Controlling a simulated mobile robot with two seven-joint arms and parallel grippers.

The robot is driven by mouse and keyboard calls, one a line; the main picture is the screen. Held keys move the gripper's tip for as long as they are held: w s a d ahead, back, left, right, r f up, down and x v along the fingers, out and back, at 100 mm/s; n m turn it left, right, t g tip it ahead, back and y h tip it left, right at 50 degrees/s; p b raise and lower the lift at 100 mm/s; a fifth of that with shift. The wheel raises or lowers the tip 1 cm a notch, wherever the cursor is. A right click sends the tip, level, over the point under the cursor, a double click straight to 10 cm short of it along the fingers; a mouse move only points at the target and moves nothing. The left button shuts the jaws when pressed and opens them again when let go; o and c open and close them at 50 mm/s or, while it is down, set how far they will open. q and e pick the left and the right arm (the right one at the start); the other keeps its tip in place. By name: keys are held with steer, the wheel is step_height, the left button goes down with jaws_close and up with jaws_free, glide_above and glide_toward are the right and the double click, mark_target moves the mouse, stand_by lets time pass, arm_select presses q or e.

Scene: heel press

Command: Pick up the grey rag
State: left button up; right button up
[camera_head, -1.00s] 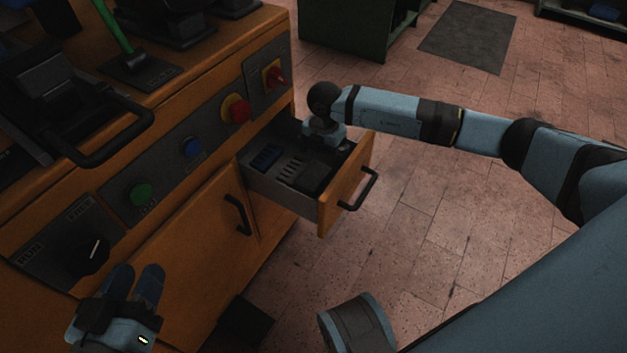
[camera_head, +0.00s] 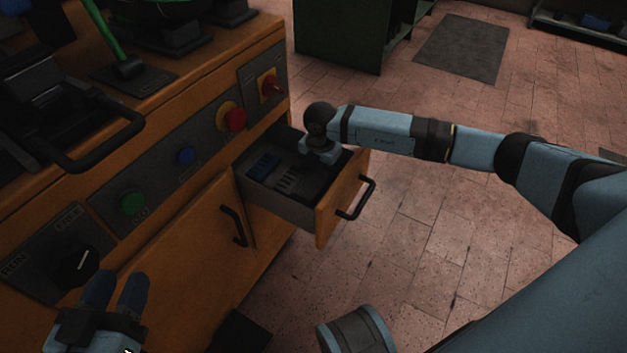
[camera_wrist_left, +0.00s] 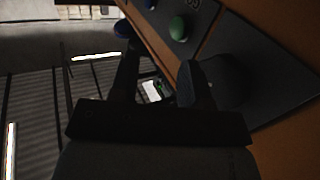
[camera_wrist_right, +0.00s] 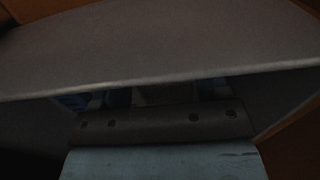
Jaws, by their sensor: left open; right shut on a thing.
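The open drawer (camera_head: 326,222) of the orange cabinet has a grey inside, with blue and pale slotted items at its left. My right gripper (camera_head: 320,158) points down into it; its fingers are mostly hidden by my wrist and the drawer. In the right wrist view, the right gripper (camera_wrist_right: 165,97) is shut on a dark greyish thing between its fingers, seemingly the grey rag (camera_wrist_right: 166,91), which is dim and mostly hidden. My left gripper (camera_head: 116,287) is open and empty in front of the cabinet at the lower left, far from the drawer.
The orange cabinet (camera_head: 180,240) carries a panel with a green button (camera_head: 132,202), a blue button (camera_head: 186,157), a red button (camera_head: 233,118) and a knob. The drawer wall (camera_wrist_right: 160,55) is close to my right gripper.

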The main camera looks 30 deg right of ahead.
steer(key=shift+s+f, duration=0.15)
steer(key=shift+f, duration=0.05)
steer(key=shift+r, duration=0.2)
step_height(320, 180, up, 8)
steer(key=p, duration=0.3)
steer(key=shift+r+p, duration=0.15)
steer(key=shift+p, duration=0.25)
arm_select(q)
step_height(320, 180, up, 7)
steer(key=s+n+t+p, duration=0.1)
steer(key=n+p, duration=0.1)
steer(key=p, duration=0.1)
steer(key=shift+d+t+p, duration=0.15)
steer(key=shift+t+p, duration=0.15)
steer(key=shift+t, duration=0.1)
arm_select(e)
step_height(320, 180, up, 11)
steer(key=shift+r, duration=0.2)
arm_select(q)
steer(key=shift+s, duration=0.15)
